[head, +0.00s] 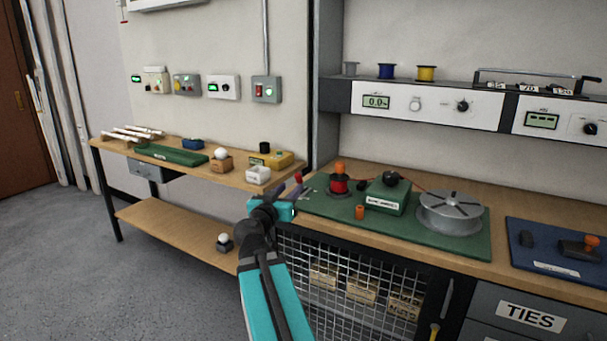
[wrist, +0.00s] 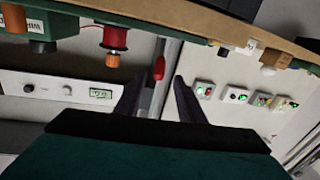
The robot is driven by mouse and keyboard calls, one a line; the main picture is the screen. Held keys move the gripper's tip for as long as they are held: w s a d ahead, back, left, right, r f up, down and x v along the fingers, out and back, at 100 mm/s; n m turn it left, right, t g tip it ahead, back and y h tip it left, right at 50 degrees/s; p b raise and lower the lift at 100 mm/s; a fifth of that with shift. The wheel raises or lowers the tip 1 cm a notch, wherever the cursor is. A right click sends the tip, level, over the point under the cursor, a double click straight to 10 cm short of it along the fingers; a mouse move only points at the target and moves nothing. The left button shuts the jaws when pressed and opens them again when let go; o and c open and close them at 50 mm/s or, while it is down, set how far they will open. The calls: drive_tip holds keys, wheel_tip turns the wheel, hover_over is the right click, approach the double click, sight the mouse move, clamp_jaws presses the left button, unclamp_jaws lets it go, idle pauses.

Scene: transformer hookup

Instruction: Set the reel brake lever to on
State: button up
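A small lever with a red tip (head: 298,177), which I take to be the reel brake lever, stands at the left end of the green board (head: 463,246). In the wrist view the red tip (wrist: 159,68) shows beyond and between my fingertips, apart from both. My gripper (head: 285,192) is open and empty, close to the lever at the bench's left front corner. In the wrist view its two dark fingers (wrist: 153,90) are spread apart. The lever's base is mostly hidden in the head view, and I cannot tell its setting. A silver reel (head: 449,212) sits at the board's right.
The board also carries a red spool (head: 339,184) with an orange top, a green box (head: 387,196) with a black knob, and a small orange peg (head: 360,212). A lower wooden side table (head: 228,177) with several small parts stands left. A shelf (head: 340,96) with instruments hangs above.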

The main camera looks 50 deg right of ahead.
drive_tip(key=shift+p+x, duration=0.9)
drive_tip(key=shift+x, duration=5.5)
